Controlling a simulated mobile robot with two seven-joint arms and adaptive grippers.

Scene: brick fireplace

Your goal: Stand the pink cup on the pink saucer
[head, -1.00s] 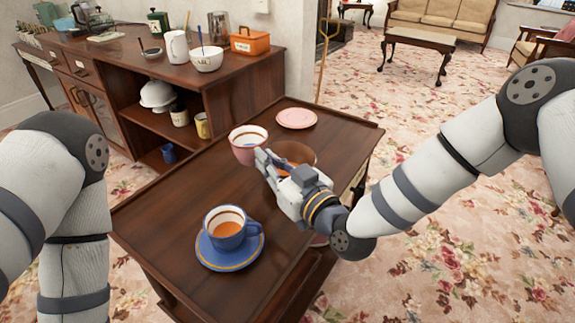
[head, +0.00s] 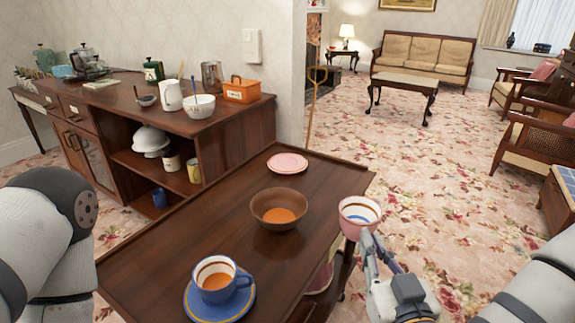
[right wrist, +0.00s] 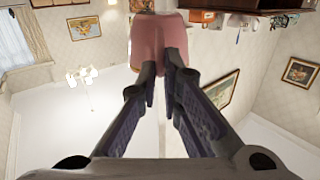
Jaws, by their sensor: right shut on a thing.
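The pink cup (head: 360,213) is upright in the head view, off the right edge of the wooden table, with its striped inside showing. My right gripper (head: 370,245) is shut on it from the front. In the right wrist view the fingertips (right wrist: 162,66) close on the pink cup (right wrist: 160,38). The pink saucer (head: 288,163) lies empty at the far end of the table, to the left of and beyond the cup. My left arm shows at the left edge of the head view; its gripper is out of view.
A brown bowl (head: 279,216) with orange contents stands on the table (head: 180,240) between saucer and front. A blue cup (head: 217,284) sits on a blue saucer (head: 190,304) near the front. A loaded sideboard (head: 235,125) stands at the left. Bare tabletop surrounds the pink saucer.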

